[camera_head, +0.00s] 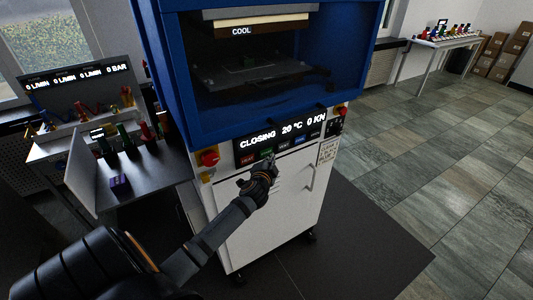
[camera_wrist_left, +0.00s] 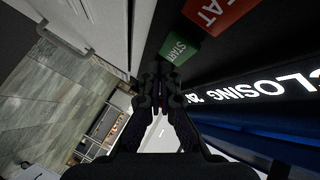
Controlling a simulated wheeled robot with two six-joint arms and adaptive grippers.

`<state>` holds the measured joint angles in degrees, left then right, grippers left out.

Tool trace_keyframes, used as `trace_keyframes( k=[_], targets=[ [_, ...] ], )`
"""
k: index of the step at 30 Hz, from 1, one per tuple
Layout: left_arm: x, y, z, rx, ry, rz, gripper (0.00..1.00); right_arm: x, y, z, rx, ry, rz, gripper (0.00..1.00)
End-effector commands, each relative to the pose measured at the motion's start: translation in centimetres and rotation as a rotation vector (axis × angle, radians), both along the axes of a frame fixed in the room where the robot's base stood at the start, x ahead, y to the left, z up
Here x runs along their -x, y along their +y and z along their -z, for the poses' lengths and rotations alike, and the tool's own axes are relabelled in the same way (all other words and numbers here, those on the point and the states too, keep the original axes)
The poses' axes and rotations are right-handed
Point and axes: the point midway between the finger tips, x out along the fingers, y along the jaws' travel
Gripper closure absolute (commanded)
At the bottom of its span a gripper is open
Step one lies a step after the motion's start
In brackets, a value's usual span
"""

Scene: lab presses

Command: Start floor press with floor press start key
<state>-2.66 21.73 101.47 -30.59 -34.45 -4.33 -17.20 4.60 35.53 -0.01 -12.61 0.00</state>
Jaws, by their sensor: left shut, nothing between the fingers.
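The floor press (camera_head: 222,129) is a blue-framed machine on a white cabinet. Its display (camera_head: 282,130) reads "CLOSING 20 °C 0 KN". The green start key (camera_head: 266,153) is in the key row under the display; it also shows in the left wrist view (camera_wrist_left: 178,49), marked START. My left gripper (camera_head: 270,163) is shut and empty, its tips close to the start key. In the left wrist view its fingertips (camera_wrist_left: 160,70) lie just beside the key's edge; I cannot tell whether they touch. My right gripper is not in view.
A red heat key (camera_wrist_left: 214,12) adjoins the start key. A red emergency knob (camera_head: 209,158) is left of the keys. The cabinet door handle (camera_head: 311,177) sticks out below right. A grey bench (camera_head: 150,180) with small coloured items stands at left.

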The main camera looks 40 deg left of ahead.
Motion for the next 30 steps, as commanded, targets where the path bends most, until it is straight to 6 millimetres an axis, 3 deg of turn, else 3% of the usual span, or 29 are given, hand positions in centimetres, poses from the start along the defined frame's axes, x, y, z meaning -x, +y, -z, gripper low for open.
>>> trace_keyframes(
  k=[15, 30],
  targets=[
    [1.8, -4.3, 0.0, 0.002, 0.0, 0.0, 1.0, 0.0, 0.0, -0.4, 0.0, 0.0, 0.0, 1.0],
    [1.8, -4.4, 0.0, 0.001, 0.0, 0.0, 1.0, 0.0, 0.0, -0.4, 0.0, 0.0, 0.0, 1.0]
  ],
)
